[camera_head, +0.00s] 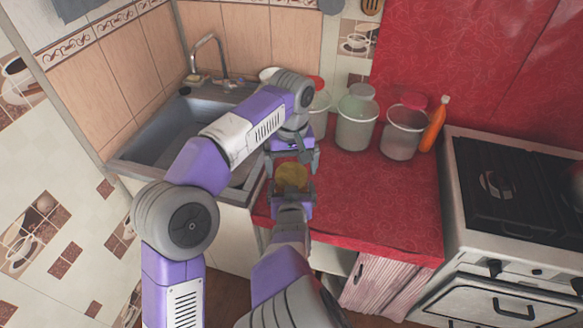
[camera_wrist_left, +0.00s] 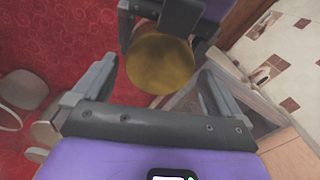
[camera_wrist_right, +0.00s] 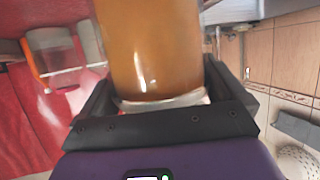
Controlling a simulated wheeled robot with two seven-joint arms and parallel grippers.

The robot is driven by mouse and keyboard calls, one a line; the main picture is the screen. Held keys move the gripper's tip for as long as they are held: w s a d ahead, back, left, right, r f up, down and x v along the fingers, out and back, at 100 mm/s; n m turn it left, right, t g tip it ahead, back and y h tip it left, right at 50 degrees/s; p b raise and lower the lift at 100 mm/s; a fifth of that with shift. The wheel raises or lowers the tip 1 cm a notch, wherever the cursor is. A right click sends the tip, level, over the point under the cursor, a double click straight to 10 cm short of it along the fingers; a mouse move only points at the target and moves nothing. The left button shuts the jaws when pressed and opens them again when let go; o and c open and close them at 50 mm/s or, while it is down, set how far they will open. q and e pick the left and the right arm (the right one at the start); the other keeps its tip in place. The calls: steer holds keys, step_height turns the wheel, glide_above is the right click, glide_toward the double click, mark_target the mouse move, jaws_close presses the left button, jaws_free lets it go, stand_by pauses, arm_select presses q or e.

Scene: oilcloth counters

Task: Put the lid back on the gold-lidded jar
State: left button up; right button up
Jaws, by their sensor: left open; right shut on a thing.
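My right gripper (camera_head: 291,186) is shut on a jar with amber contents (camera_wrist_right: 152,45), which fills the middle of the right wrist view, with a clear glass band at its edge. Its round gold top face shows in the left wrist view (camera_wrist_left: 160,64) and the head view (camera_head: 291,175). I cannot tell whether this face is a lid or the contents. My left gripper (camera_head: 293,161) is open and empty just above it; its fingers (camera_wrist_left: 157,85) stand apart, with the gold face beyond them. I see no separate gold lid.
The sink (camera_head: 180,135) is left, the stove (camera_head: 515,200) right. The counter front is clear.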

arm_select(q)
steer(key=shift+f, duration=0.55)
steer(key=c, duration=0.9)
steer(key=m, duration=0.4)
steer(key=shift+c, duration=0.2)
steer(key=m, duration=0.4)
steer(key=o, duration=0.9)
steer(key=shift+o, duration=0.2)
